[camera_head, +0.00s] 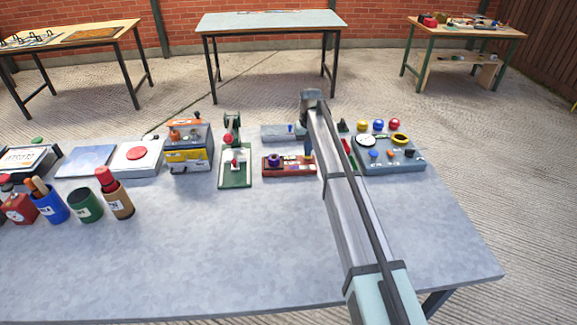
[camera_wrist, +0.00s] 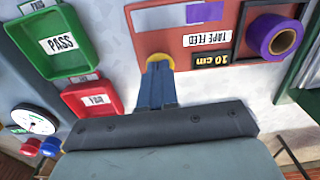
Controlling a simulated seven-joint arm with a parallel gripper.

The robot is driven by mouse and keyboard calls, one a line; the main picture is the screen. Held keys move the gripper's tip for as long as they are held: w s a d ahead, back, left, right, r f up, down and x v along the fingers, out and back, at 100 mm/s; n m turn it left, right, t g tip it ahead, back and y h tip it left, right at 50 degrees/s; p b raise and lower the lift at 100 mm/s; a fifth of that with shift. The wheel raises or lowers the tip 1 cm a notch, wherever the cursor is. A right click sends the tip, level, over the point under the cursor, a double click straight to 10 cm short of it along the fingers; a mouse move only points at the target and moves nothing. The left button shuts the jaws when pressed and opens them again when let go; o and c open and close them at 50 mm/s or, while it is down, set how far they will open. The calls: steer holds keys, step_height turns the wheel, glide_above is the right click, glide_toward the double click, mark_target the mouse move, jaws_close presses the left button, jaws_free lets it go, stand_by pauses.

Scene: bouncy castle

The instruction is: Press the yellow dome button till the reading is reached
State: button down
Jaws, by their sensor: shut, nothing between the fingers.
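The yellow dome button (camera_wrist: 160,62) is on the red tape feed panel (camera_wrist: 205,44) in the wrist view. My gripper (camera_wrist: 158,77) is shut and empty, with its blue fingertips right at the near edge of the button and covering part of it. I cannot tell whether they touch or press it. A small dark display (camera_wrist: 212,60) beside the button appears to read 10 cm. A purple tape roll (camera_wrist: 272,35) is at the panel's right, and a purple strip (camera_wrist: 172,16) lies on the panel. In the head view the red tape feed (camera_head: 289,172) is partly behind my arm.
A green PASS tray (camera_wrist: 58,42) and a red tray (camera_wrist: 95,98) are left of my fingers in the wrist view. A dial gauge (camera_wrist: 33,120) is further left. In the head view, a grey button box (camera_head: 405,163) stands to the right. The table's front (camera_head: 220,250) is clear.

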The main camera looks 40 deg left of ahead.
steer(key=shift+r, duration=2.75)
